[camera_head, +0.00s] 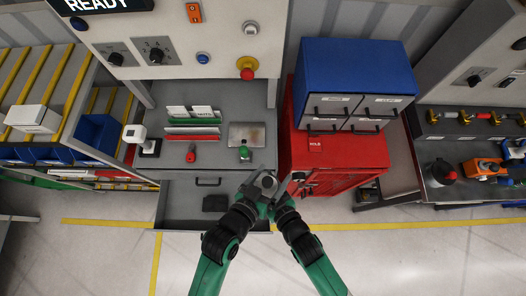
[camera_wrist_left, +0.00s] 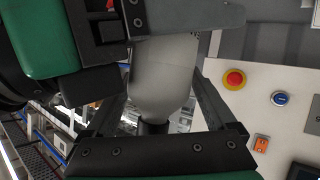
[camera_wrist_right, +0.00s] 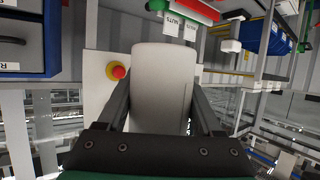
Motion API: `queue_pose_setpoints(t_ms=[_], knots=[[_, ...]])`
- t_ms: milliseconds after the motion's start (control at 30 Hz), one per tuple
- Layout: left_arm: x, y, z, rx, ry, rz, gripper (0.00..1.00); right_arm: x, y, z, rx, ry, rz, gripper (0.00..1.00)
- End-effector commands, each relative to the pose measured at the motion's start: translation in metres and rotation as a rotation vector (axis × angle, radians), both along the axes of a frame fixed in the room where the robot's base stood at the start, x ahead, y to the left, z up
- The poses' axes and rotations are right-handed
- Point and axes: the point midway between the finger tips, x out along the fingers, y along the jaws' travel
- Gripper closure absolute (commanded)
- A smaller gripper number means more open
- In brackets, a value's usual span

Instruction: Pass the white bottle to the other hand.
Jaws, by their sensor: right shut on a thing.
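The white bottle (camera_head: 266,182) is held up in front of the workbench, between my two grippers. My right gripper (camera_head: 281,187) is shut on it; in the right wrist view the bottle's pale body (camera_wrist_right: 163,85) fills the space between the fingers. My left gripper (camera_head: 256,190) is open, its fingers spread to either side of the bottle. In the left wrist view the bottle (camera_wrist_left: 163,75) narrows to a dark end near the left palm, with gaps beside the fingers. My right gripper's dark finger (camera_wrist_left: 190,18) crosses the bottle there. In the head view the grippers hide much of the bottle.
The grey workbench (camera_head: 225,160) is behind, with a pulled-out drawer (camera_head: 180,205) below it. A red cabinet (camera_head: 340,155) carrying a blue drawer unit (camera_head: 355,65) stands close to the right gripper. The floor in front is clear.

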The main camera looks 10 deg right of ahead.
Motion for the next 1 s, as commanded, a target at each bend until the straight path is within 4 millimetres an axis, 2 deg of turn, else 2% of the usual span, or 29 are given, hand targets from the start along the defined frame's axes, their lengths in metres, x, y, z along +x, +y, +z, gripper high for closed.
queue_pose_setpoints(t_ms=[300, 367, 467, 567, 700, 767, 800, 1000], knots=[[0.001, 0.002, 0.002, 0.007, -0.008, 0.006, 0.00, 0.000, 0.000, 0.001, 0.001, -0.003, 0.000, 1.00], [0.004, 0.004, 0.011, 0.011, -0.034, 0.012, 0.00, 0.000, 0.000, 0.001, 0.002, -0.003, 0.001, 1.00], [0.016, 0.004, 0.042, 0.003, -0.108, 0.028, 0.00, 0.000, 0.000, 0.001, 0.002, -0.003, 0.001, 1.00], [0.037, 0.009, 0.090, -0.020, -0.214, 0.062, 0.00, 0.000, 0.000, 0.001, 0.002, -0.003, 0.001, 1.00], [0.067, 0.026, 0.173, -0.060, -0.389, 0.134, 0.00, 0.000, 0.000, 0.001, 0.002, -0.003, 0.001, 1.00], [0.076, 0.036, 0.209, -0.077, -0.462, 0.167, 0.00, 0.000, 0.000, 0.001, 0.002, -0.003, 0.001, 1.00], [0.081, 0.045, 0.233, -0.088, -0.513, 0.191, 0.00, 0.000, 0.000, 0.001, 0.002, -0.003, 0.001, 1.00], [0.088, 0.091, 0.352, -0.142, -0.765, 0.312, 0.00, 0.000, 0.000, 0.001, 0.002, -0.003, 0.001, 1.00]])
